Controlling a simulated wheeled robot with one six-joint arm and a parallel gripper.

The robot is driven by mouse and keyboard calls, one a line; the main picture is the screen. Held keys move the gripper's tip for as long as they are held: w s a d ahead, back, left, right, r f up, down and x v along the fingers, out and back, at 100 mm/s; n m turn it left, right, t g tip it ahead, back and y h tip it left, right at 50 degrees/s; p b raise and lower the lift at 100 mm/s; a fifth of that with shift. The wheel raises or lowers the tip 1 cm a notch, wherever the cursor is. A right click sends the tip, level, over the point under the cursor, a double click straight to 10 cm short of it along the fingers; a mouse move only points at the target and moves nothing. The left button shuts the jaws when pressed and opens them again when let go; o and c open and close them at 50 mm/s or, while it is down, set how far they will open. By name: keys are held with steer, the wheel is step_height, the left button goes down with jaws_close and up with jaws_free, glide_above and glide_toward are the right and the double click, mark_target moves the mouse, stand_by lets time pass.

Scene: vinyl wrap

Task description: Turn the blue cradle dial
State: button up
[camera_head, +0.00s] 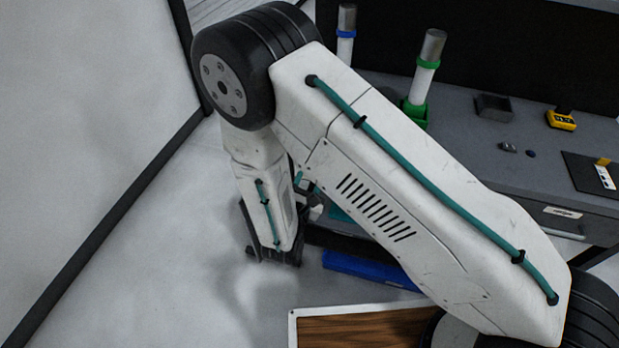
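A white upright cylinder with a grey metallic top and a blue band (346,34) stands at the back of the grey workbench, partly cut off by my arm. It appears to be the blue cradle, but I cannot make out a dial on it. My arm crosses the middle of the view. My gripper (272,256) points down at the lower left, well apart from the blue-banded cylinder. Its fingers are dark and small, and I cannot tell whether they are open or shut.
A similar cylinder in a green cradle (416,98) stands nearer. A dark tray (494,107) and a yellow tool (561,119) lie on the bench. A blue object (368,271) and a wood-topped panel (350,328) are low in front. The left floor is clear beside a pale wall.

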steer(key=n, duration=2.1)
steer(key=shift+d+r, duration=0.1)
steer(key=shift+d, duration=0.05)
steer(key=shift+n, duration=0.3)
steer(key=o, duration=1)
steer(key=shift+s, duration=0.15)
